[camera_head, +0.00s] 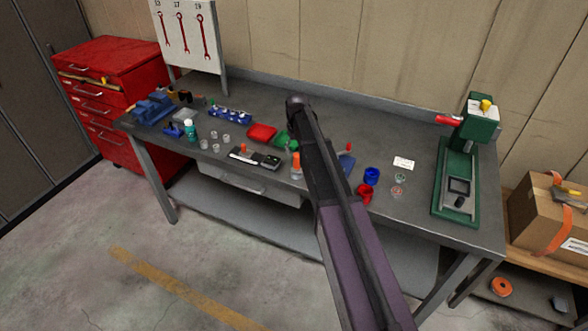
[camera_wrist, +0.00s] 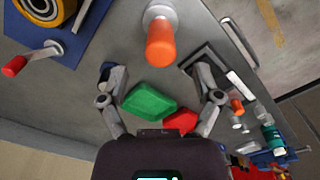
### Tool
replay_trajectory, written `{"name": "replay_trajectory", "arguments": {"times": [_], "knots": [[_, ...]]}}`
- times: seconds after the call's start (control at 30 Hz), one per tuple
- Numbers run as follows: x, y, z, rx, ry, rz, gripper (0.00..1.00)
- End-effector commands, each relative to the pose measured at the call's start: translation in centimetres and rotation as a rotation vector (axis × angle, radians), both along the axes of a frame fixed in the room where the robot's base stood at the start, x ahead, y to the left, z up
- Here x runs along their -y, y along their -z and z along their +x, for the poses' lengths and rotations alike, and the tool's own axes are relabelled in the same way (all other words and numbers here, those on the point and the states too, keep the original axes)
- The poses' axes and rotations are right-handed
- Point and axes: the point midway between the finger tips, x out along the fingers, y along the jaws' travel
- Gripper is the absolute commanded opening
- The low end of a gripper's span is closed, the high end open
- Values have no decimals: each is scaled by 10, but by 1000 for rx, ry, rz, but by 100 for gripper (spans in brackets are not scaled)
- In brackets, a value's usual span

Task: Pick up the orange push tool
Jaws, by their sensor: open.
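An orange push tool (camera_head: 296,172) with a pale round base stands on the grey workbench, just left of my arm. It also shows in the wrist view (camera_wrist: 161,42), at the top centre, its orange handle towards the camera. My gripper (camera_wrist: 158,82) is open and empty, its two fingers spread. The tool lies beyond the fingertips, roughly midway between their lines, and is not gripped. In the head view my arm hides the gripper. A second, smaller orange handle (camera_head: 243,148) stands on a dark fixture; it shows at right in the wrist view (camera_wrist: 237,106).
A green bin (camera_wrist: 150,104) and a red bin (camera_wrist: 181,122) lie beneath my gripper. A blue plate with a wheel (camera_wrist: 48,10) and red-knobbed crank (camera_wrist: 15,66) stands at left. Several clear cups (camera_head: 215,143) stand leftward. A green press (camera_head: 470,150) stands at the bench's right end.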

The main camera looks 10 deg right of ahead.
Motion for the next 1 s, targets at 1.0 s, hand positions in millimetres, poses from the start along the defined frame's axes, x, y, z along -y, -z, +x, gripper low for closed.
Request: {"name": "replay_trajectory", "arguments": {"times": [1.0], "knots": [[1,50,-5,0,1,0,82]]}}
